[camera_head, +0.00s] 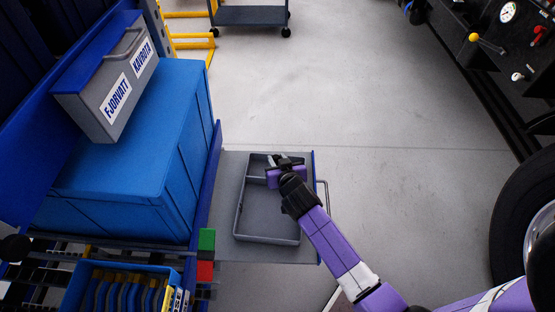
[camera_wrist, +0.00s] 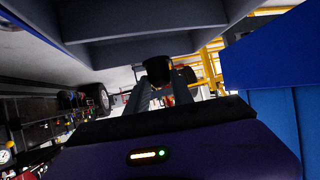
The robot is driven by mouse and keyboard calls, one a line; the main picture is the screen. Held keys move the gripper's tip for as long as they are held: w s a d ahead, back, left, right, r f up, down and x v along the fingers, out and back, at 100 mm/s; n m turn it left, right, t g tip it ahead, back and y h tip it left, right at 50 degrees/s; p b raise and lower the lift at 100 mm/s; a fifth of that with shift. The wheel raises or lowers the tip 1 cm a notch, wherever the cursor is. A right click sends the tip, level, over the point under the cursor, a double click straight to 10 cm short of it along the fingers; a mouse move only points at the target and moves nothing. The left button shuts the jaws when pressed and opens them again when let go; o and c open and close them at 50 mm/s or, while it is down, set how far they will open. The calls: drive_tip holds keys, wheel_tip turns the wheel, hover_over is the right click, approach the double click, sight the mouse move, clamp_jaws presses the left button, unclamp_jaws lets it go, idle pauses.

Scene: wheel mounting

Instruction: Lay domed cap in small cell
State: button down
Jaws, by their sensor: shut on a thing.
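A grey divided tray (camera_head: 239,208) lies in the open drawer, with a small cell (camera_head: 257,166) at its far end and a larger cell towards me. My gripper (camera_head: 279,161) is over the small-cell end of the tray, near its right side. In the wrist view, my gripper (camera_wrist: 158,88) is shut on a dark, rounded domed cap (camera_wrist: 158,69), held between the fingertips with the tray's grey walls (camera_wrist: 140,42) close by. In the head view my gripper mostly hides the cap. I cannot tell whether the cap touches the tray.
The drawer (camera_head: 225,175) has a handle (camera_head: 325,200) on its right. A blue chest (camera_head: 140,150) with a grey labelled box (camera_head: 110,95) stands to the left. The larger cell looks empty. The floor beyond the drawer is clear up to a dark cart (camera_head: 250,15).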

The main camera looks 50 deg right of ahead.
drive_tip(key=shift+f+b, duration=2)
drive_tip(key=shift+f, duration=0.45)
drive_tip(key=c, duration=1)
unclamp_jaws()
drive_tip(key=shift+c, duration=0.2)
drive_tip(key=v, duration=0.8)
